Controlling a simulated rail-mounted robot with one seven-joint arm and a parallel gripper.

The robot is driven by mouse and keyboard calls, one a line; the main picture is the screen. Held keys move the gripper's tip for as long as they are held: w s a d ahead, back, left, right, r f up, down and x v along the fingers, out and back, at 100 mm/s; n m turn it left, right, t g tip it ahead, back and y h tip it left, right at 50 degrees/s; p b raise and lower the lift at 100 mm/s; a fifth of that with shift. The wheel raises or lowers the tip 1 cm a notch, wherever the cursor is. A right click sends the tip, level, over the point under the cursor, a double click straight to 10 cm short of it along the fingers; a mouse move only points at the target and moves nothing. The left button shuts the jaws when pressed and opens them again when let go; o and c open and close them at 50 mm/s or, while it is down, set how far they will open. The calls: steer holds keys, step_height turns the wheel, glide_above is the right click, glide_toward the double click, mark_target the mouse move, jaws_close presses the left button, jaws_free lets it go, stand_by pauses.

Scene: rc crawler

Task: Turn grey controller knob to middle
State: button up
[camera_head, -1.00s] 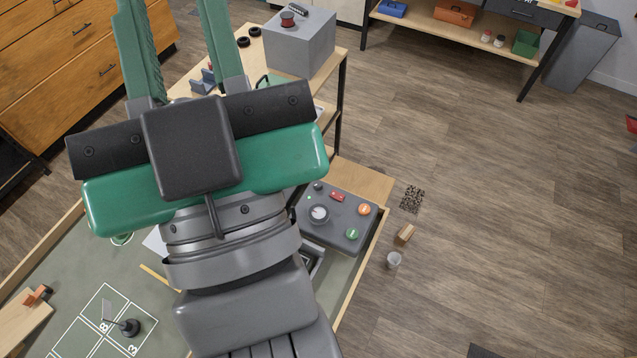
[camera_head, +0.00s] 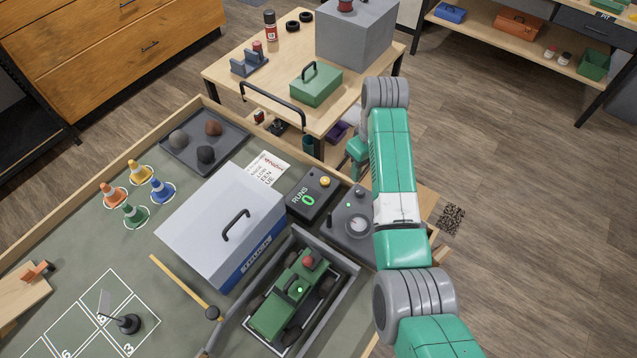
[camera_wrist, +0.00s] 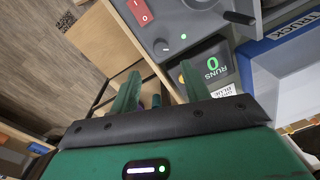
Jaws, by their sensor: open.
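The grey controller (camera_head: 342,238) stands on the table's right side, partly hidden by my arm in the head view. It fills the top of the wrist view (camera_wrist: 205,38). Its small grey knob (camera_wrist: 162,48) with a pale mark shows there between a red switch (camera_wrist: 140,11) and a green light. In the head view the knob (camera_head: 361,191) is small, close beside my arm, and its setting is unclear. My gripper (camera_wrist: 161,68) is open and empty, its two green fingers pointing toward the controller, with the knob ahead between them. In the head view the gripper (camera_head: 356,150) is mostly hidden.
A RUNS counter (camera_head: 311,195) reading 0 stands left of the controller. A green crawler (camera_head: 296,295) sits in a grey-walled bay in front. A large grey-and-blue box (camera_head: 222,225) lies further left. A wooden table (camera_head: 225,78) with a green case is behind.

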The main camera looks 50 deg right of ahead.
mark_target(361, 190)
steer(key=shift+s+f, duration=0.1)
steer(key=shift+a+f, duration=0.1)
steer(key=shift+f, duration=0.15)
steer(key=f, duration=0.7)
steer(key=shift+a+f, duration=0.15)
steer(key=shift+a, duration=0.05)
steer(key=c, duration=1)
